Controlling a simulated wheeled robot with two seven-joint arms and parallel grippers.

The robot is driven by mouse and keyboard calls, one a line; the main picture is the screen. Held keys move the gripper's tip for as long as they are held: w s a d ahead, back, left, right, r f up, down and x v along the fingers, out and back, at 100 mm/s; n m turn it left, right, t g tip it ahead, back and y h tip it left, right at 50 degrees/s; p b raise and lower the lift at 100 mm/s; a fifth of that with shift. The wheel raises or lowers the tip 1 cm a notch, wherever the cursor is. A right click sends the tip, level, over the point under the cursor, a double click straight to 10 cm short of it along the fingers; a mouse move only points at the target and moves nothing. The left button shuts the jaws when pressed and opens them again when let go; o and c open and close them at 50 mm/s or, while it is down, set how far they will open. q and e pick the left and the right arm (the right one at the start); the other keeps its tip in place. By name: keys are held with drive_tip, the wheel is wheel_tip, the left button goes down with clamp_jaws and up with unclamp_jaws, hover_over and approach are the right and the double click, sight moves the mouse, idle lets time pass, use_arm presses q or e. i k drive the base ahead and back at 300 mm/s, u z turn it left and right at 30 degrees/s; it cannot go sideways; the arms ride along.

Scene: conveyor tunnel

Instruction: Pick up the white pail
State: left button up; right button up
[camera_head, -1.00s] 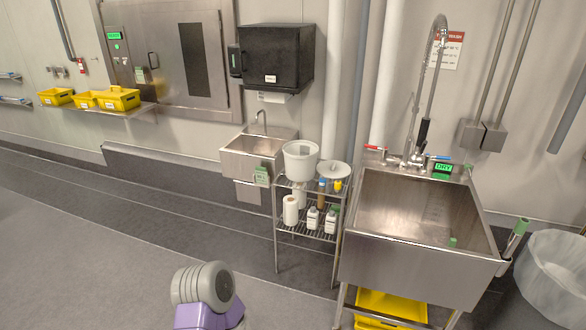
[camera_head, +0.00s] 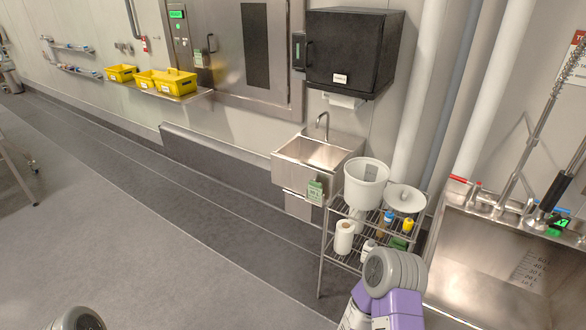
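The white pail (camera_head: 366,187) stands upright on the top shelf of a small wire rack (camera_head: 322,262), right of the small wall sink. A round white lid-like disc (camera_head: 405,198) lies beside it on the right. A purple and grey link of my arm rises at the lower middle right, in front of the rack's lower part. Another grey part of mine shows at the bottom left edge. Neither gripper is in view.
A small steel sink (camera_head: 318,158) hangs on the wall left of the rack. A large steel basin (camera_head: 480,270) stands close on the right. Yellow bins (camera_head: 174,82) sit on a wall shelf. Bottles and a paper roll (camera_head: 344,237) share the rack. The floor (camera_head: 150,240) at left is clear.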

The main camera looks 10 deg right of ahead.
sight(366, 178)
drive_tip(key=u, duration=0.15)
drive_tip(key=i, duration=1.65)
drive_tip(key=z, duration=0.4)
